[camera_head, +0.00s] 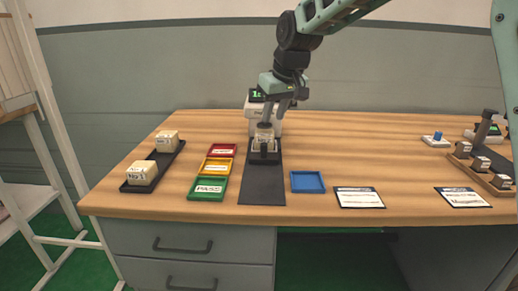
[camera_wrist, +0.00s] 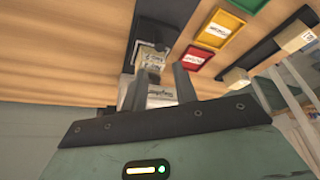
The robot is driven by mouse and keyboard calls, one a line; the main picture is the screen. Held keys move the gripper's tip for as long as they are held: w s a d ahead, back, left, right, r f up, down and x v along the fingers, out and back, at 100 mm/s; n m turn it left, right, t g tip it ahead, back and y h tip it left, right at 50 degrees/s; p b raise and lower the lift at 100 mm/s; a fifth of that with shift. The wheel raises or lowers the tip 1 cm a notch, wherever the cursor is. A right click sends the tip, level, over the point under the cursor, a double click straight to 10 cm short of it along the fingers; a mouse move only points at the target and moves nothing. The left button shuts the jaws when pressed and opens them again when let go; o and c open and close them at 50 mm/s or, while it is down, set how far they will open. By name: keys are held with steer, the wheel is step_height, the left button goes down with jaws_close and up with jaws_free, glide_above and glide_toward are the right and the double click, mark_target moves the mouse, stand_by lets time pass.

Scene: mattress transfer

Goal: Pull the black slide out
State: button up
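The black slide shows in the head view as a flat dark strip (camera_head: 262,188) running toward the table's front edge. A black carriage (camera_head: 264,157) sits at its far end, holding a pale labelled block (camera_head: 264,142) with a dark top. My gripper (camera_head: 274,110) is above and just behind this block, fingers pointing down. In the wrist view the fingers of my gripper (camera_wrist: 164,85) are spread apart, with a white labelled surface seen between them. The pale block (camera_wrist: 152,55) shows just beyond the fingertips. Contact cannot be told; nothing is clearly held.
A white device with a green display (camera_head: 251,98) stands behind the slide. Red (camera_head: 221,150), yellow (camera_head: 216,166) and green (camera_head: 207,189) trays lie left, a blue tray (camera_head: 308,182) right. A black tray (camera_head: 134,187) holds two blocks farther left.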

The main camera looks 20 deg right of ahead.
mark_target(265, 145)
steer(key=b+x, duration=0.1)
steer(key=x, duration=1.1)
steer(key=shift+w+f, duration=0.1)
steer(key=shift+f, duration=0.25)
jaws_close()
